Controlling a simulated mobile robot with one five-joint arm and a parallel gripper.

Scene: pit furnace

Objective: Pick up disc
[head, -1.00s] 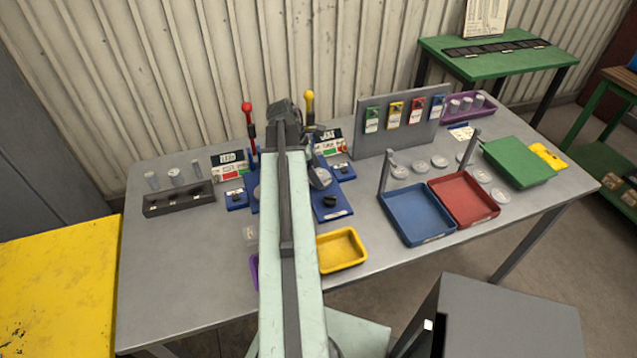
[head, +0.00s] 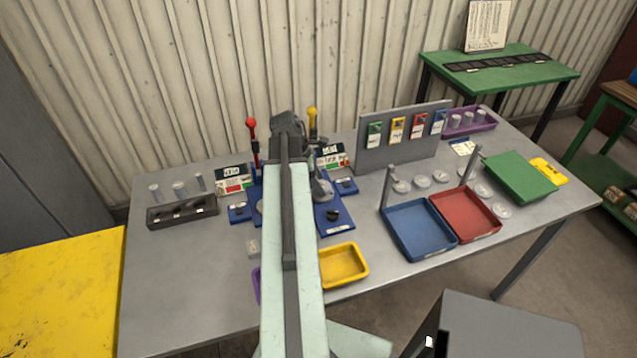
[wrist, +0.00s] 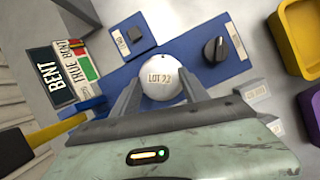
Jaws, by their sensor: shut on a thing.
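A pale round disc (wrist: 160,77) marked "LOT 92" shows in the wrist view, over a blue base plate (wrist: 128,70). My gripper (wrist: 160,90) has one finger on each side of the disc and is shut on it. I cannot tell whether the disc still touches the plate. In the head view my arm reaches over the grey table (head: 190,270) to the blue station plate (head: 335,216), and hides most of the gripper.
A dark knob (wrist: 215,50) stands beside the disc. A yellow-handled lever (wrist: 40,133) and a BENT/TRUE sign (wrist: 60,72) are close by. A yellow tray (head: 344,282) is in front; blue (head: 418,252) and red (head: 466,235) trays lie right.

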